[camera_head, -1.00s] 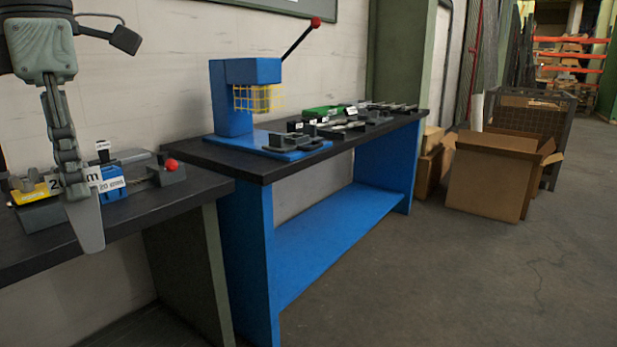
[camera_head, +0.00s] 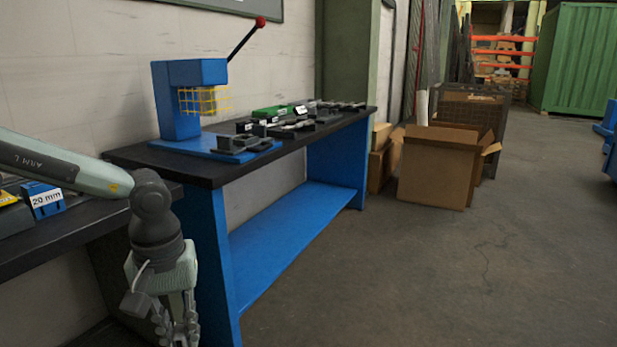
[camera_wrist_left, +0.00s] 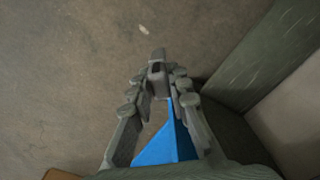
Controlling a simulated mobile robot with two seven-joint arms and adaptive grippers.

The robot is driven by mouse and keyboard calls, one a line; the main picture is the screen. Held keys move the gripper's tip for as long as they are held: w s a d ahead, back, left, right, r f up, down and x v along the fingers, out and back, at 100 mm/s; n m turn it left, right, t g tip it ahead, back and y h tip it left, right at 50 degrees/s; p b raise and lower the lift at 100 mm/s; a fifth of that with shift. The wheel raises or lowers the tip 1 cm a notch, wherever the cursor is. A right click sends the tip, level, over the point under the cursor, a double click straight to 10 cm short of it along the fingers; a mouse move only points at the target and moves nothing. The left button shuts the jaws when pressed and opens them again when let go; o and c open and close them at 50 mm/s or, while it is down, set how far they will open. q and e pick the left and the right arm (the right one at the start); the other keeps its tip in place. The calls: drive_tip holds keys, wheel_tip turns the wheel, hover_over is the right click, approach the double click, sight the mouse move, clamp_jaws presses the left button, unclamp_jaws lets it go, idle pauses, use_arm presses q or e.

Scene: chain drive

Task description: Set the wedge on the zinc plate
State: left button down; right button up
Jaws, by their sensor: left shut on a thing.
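My left gripper (camera_head: 177,335) hangs low at the bottom left of the head view, in front of the benches, with its fingertips cut off by the frame edge. In the left wrist view the gripper (camera_wrist_left: 157,88) is shut on a small grey piece, which I take to be the wedge (camera_wrist_left: 157,72). It is held above the floor, clear of any surface. I cannot tell which part is the zinc plate; several grey and dark parts (camera_head: 300,122) lie on the blue bench, too small to tell apart. My right gripper is not in view.
The blue bench (camera_head: 270,165) has a dark top and carries a blue press (camera_head: 180,100) with a yellow guard and red-knobbed lever. A dark bench (camera_head: 75,235) stands at left with a blue 20 mm block (camera_head: 43,199). Cardboard boxes (camera_head: 437,168) stand right; open floor lies in front.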

use_arm(q)
drive_tip(key=a+r+n, duration=0.1)
drive_tip(key=a+r, duration=0.1)
drive_tip(key=a, duration=0.8)
drive_tip(key=a+r+n, duration=0.1)
drive_tip(key=a+r, duration=0.1)
drive_tip(key=a, duration=0.8)
drive_tip(key=s+a+f+n, duration=0.2)
drive_tip(key=s+a+f, duration=0.4)
drive_tip(key=a, duration=0.1)
drive_tip(key=w+d+f+m, duration=0.1)
drive_tip(key=d+f, duration=0.2)
drive_tip(key=d, duration=0.4)
drive_tip(key=w+d+f+m, duration=0.1)
drive_tip(key=w+d+f, duration=0.1)
drive_tip(key=d, duration=0.5)
drive_tip(key=w+d+r+m, duration=0.2)
drive_tip(key=d, duration=0.5)
drive_tip(key=w+d+r+m, duration=0.2)
drive_tip(key=d+m, duration=0.1)
drive_tip(key=d, duration=0.4)
drive_tip(key=shift+d, duration=0.2)
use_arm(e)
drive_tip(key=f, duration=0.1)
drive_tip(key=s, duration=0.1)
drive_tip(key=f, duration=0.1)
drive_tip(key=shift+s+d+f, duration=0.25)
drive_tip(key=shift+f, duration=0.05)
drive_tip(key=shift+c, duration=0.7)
